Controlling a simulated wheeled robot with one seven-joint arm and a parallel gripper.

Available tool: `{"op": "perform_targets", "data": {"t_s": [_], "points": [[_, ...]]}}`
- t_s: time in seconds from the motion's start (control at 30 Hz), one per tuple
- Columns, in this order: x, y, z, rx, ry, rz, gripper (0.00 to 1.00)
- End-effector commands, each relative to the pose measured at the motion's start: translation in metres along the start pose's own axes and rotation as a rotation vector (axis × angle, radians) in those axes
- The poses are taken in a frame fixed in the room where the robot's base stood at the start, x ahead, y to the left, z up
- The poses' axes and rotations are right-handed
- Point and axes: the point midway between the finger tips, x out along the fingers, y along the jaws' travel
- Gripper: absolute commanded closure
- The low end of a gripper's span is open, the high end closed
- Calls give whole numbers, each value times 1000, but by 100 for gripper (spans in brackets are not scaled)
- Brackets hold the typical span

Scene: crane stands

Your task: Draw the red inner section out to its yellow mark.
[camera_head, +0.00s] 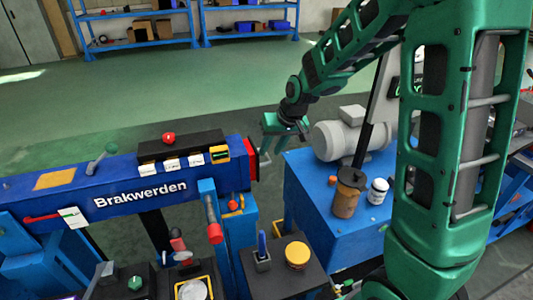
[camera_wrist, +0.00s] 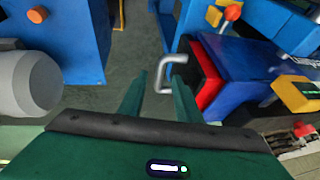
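The red inner section (camera_head: 252,158) shows as a red-edged end with a dark face at the right end of the blue boom (camera_head: 120,188) lettered "Brakwerden". In the wrist view the red end (camera_wrist: 206,82) carries a pale grey U-shaped handle (camera_wrist: 171,60). I see no yellow mark on the red section; almost none of its length shows. My gripper (camera_head: 285,124) is just right of and above this end. In the wrist view my gripper (camera_wrist: 160,75) is open, its fingers apart. The handle appears close to the right fingertip; I cannot tell whether they touch.
A yellow-framed block (camera_head: 221,151) and a red knob (camera_head: 168,137) sit on top of the boom. A blue bench (camera_head: 310,178) with a grey motor (camera_head: 345,139), brown jar (camera_head: 347,193) and white can (camera_head: 378,191) stands right. Open green floor (camera_head: 200,90) lies behind.

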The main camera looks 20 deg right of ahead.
Motion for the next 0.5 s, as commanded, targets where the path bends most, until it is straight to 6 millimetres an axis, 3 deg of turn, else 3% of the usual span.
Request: {"op": "perform_targets", "data": {"t_s": [0.2,0.5], "points": [[20,0,0,0,-1,0,69],[23,0,0,0,0,0,69]]}}
